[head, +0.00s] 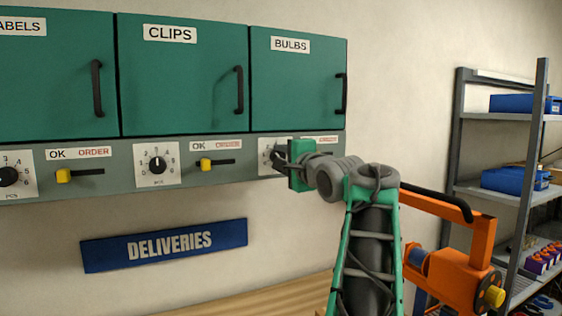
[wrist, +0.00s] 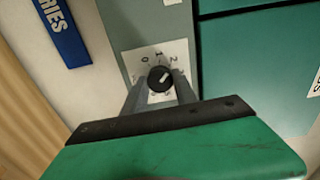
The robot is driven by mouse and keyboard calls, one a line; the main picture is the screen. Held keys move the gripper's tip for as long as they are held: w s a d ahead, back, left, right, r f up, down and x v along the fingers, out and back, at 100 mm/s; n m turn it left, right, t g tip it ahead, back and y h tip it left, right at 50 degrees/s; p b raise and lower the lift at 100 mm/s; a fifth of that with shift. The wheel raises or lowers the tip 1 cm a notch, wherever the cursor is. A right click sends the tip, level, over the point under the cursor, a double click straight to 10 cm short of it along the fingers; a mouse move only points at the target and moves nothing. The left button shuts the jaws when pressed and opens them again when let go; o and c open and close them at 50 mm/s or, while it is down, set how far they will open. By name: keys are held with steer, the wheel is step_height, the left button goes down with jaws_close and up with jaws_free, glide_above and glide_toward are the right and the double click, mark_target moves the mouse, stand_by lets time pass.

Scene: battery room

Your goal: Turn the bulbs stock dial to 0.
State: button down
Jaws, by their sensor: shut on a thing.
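The bulbs stock dial is a black knob (wrist: 160,78) with a white pointer line, on a white numbered plate (wrist: 180,50). In the wrist view my gripper (wrist: 161,86) has its two grey fingers on either side of the knob, shut on it. The view is turned, with 0, 1 and 2 showing along the upper side of the plate. The pointer slants to the upper right, roughly toward 2; the lower digits are hard to read. In the head view my gripper (head: 281,158) is at the panel below the BULBS cabinet (head: 297,90), hiding most of the dial.
The CLIPS dial (head: 157,164) and its yellow OK/ORDER slider (head: 205,164) are to the left. A blue DELIVERIES sign (head: 165,245) hangs below the panel. A grey shelf rack (head: 525,170) with blue bins stands at the right. A wooden surface (head: 255,300) lies below.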

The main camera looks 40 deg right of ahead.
steer(key=n+b, duration=0.4)
steer(key=n, duration=1.1)
stand_by(0.4)
steer(key=c, duration=1)
jaws_free()
steer(key=b+v, duration=0.1)
steer(key=v, duration=0.6)
steer(key=shift+s+b, duration=0.4)
steer(key=shift+a, duration=0.15)
